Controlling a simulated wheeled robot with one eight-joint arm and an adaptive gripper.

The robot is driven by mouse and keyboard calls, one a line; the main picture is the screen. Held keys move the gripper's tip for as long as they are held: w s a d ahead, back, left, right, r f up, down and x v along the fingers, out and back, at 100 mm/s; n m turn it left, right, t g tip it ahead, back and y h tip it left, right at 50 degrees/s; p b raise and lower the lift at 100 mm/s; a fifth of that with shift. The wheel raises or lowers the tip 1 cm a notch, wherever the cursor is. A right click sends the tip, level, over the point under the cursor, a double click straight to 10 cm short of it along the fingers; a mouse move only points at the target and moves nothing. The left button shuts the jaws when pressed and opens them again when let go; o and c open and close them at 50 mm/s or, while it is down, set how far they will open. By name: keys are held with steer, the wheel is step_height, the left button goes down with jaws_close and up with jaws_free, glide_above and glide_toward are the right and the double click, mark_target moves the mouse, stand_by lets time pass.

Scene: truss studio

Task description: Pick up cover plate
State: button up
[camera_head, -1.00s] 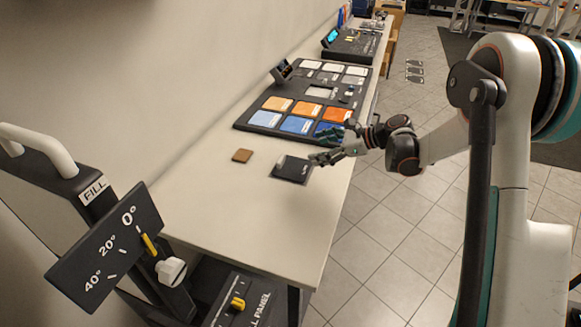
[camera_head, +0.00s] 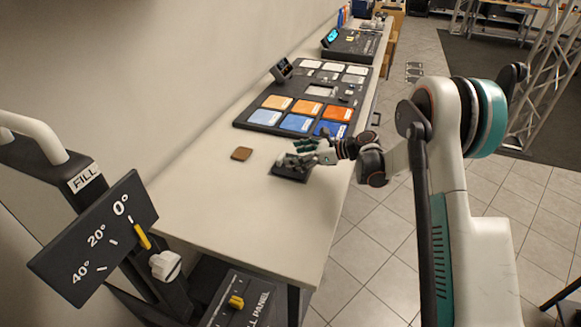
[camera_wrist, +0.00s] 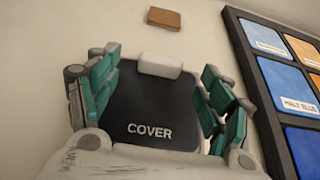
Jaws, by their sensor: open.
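The cover plate (camera_wrist: 150,112) is a dark, rounded plate marked COVER, with a pale block-like tab (camera_wrist: 160,64) at its far edge in the wrist view. In the head view the cover plate (camera_head: 290,174) lies on the white table, partly hidden by my gripper (camera_head: 302,158). In the wrist view my gripper (camera_wrist: 160,100) is open, with its green-padded fingers apart on the left and right of the plate. I cannot tell whether the fingers touch it.
A small brown square (camera_head: 241,153) lies on the table (camera_head: 215,205) left of the plate. The dial panel (camera_head: 95,240) is at the front left. The table's near part is clear.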

mark_target(283, 156)
steer(key=b+x, duration=0.2)
steer(key=x, duration=0.3)
steer(key=shift+w+a, duration=0.1)
steer(key=shift+w, duration=0.05)
steer(key=c, duration=1.2)
